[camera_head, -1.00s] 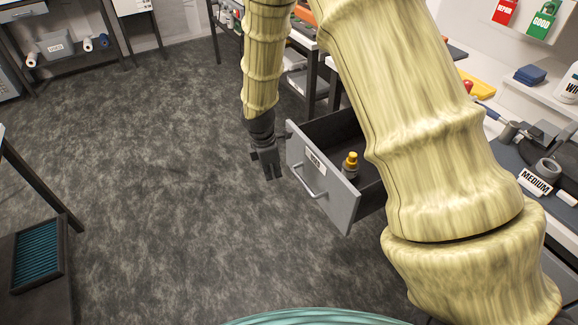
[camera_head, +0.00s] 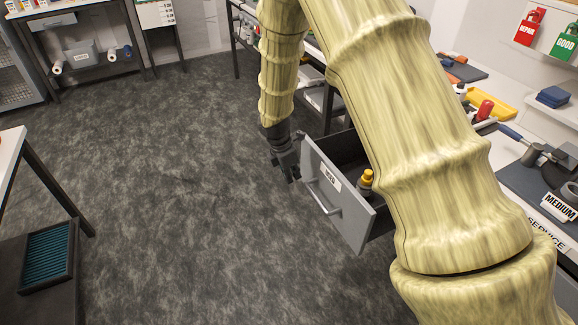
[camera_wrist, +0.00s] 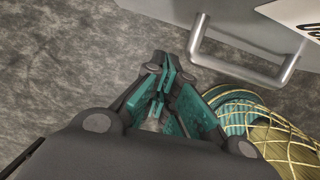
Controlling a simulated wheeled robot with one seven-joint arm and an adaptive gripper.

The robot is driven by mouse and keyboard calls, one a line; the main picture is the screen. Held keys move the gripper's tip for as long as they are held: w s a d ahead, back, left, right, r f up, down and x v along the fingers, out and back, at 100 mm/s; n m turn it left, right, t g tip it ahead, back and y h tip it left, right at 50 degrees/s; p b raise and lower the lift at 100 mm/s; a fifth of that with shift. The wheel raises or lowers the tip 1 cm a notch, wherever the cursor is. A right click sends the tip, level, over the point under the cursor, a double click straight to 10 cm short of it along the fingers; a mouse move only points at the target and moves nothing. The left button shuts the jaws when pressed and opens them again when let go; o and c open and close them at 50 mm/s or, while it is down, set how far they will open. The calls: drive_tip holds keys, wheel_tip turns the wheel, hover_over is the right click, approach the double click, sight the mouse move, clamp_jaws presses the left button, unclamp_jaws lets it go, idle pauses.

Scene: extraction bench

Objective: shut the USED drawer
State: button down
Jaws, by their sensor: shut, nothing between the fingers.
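The USED drawer (camera_head: 358,222) stands pulled out from under the bench on the right. Its grey front faces left, with a label (camera_head: 331,179) and a bar handle (camera_head: 322,197). An orange-capped bottle (camera_head: 366,181) is inside it; my arm hides part of the drawer. My gripper (camera_head: 291,175) is shut and empty, just left of the far edge of the drawer front; whether it touches cannot be told. In the wrist view, my gripper's fingers (camera_wrist: 163,97) are together, and the handle (camera_wrist: 247,66) and drawer front (camera_wrist: 238,22) are above and to the right of them.
The bench on the right carries a MEDIUM sign (camera_head: 559,207), a yellow tray (camera_head: 490,97) and tools. A side table (camera_head: 12,150) with a teal-filled tray (camera_head: 47,256) below it stands at the left. The floor (camera_head: 190,190) left of the drawer is clear.

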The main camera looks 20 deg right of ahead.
drive_tip(key=shift+w+d+f+p, duration=0.1)
drive_tip(key=shift+d+f, duration=0.1)
drive_tip(key=shift+d, duration=0.5)
drive_tip(key=shift+w+d+f+p, duration=0.1)
drive_tip(key=shift+d+f, duration=0.15)
drive_tip(key=shift+d, duration=0.5)
drive_tip(key=shift+d+f+p, duration=0.1)
drive_tip(key=shift+d+f, duration=0.1)
drive_tip(key=shift+d, duration=0.5)
